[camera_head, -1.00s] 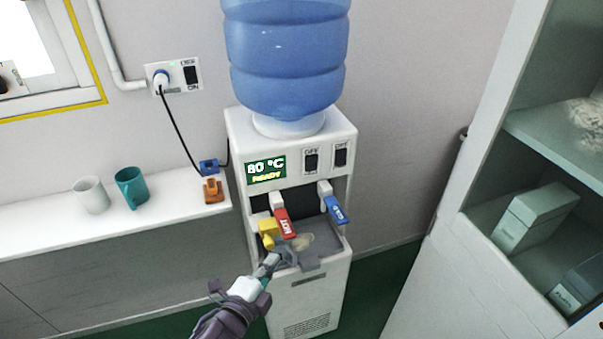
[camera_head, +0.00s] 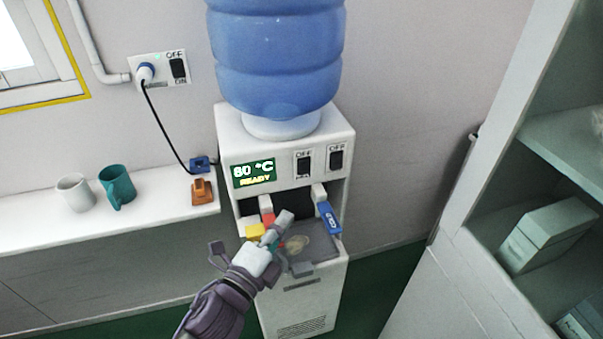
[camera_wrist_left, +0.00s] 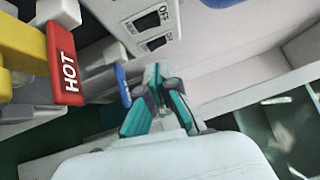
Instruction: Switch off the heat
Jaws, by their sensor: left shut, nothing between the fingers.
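The white water dispenser (camera_head: 232,150) stands against the wall with a blue bottle on top. Its display (camera_head: 254,173) reads about 80 °C and READY. Two dark rocker switches marked OFF and ON sit right of the display: a left switch (camera_head: 304,164) and a right switch (camera_head: 336,157). The left wrist view shows the upper switch (camera_wrist_left: 146,21) and another beside it. My left gripper (camera_head: 285,219) is shut and empty, in front of the taps and below the switches, touching neither switch. It partly hides the red HOT tap, which shows in the wrist view (camera_wrist_left: 66,65). My right gripper is not in view.
A blue tap (camera_head: 329,218) and a yellow part (camera_head: 255,231) flank the red tap. A wall socket with its own OFF/ON switch (camera_head: 178,68) holds the plug. Mugs (camera_head: 117,186) stand on the left counter (camera_head: 140,218). A cabinet (camera_head: 470,200) stands at right.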

